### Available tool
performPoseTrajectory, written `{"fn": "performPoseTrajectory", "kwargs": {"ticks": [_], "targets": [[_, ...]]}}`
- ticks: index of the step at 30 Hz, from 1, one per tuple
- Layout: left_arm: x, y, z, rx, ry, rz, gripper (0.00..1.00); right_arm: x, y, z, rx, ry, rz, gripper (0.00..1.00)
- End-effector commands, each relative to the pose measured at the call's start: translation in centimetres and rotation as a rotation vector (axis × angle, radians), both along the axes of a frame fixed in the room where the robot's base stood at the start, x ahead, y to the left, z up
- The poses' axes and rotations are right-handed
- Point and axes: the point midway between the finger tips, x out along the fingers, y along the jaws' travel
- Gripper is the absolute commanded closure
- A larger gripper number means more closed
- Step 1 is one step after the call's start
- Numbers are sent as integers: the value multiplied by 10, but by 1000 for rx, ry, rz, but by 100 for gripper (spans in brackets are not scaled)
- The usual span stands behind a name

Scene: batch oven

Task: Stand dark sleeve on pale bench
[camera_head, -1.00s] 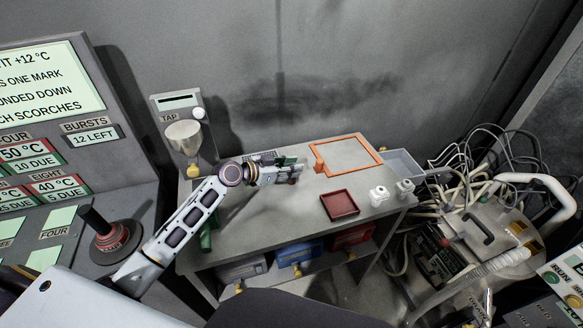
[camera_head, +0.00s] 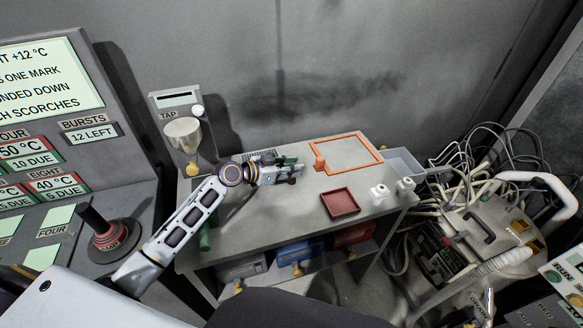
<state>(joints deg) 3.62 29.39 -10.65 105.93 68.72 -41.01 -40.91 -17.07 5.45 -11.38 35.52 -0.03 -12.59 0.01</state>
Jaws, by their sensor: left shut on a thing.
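The pale bench (camera_head: 265,213) stands in the middle of the view, with a grey top. My left gripper (camera_head: 291,172) reaches in from the left over the back left part of the bench top. It is shut on a small dark thing, which I take for the dark sleeve (camera_head: 287,161); its dark green side shows at the fingers. The fingers hide most of it, so I cannot tell its tilt or whether it touches the bench. My right gripper is not in view.
On the bench are an orange frame (camera_head: 361,144), a dark red tray (camera_head: 340,203) and two small white pieces (camera_head: 380,195). A clear bin (camera_head: 403,162) is at the right end. A tap unit (camera_head: 181,131) stands behind the left end. The front middle top is clear.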

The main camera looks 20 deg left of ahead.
Motion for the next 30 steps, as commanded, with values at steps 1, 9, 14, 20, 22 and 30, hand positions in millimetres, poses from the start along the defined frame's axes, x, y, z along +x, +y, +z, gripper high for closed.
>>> {"fn": "performPoseTrajectory", "kwargs": {"ticks": [1, 9, 14, 20, 22, 30], "targets": [[0, 0, -1, 0, 0, 0, 97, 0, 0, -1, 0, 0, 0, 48], [0, 0, -2, 0, 0, 0, 70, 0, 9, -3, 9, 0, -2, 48], [0, 0, -2, 0, 0, 0, 49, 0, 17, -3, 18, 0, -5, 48], [0, 0, -2, 0, 0, 0, 49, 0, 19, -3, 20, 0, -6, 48], [0, 0, -3, 0, 0, 0, 49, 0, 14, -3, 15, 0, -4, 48], [-4, 4, -2, 0, 1, 0, 49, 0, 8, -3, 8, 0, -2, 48]]}}
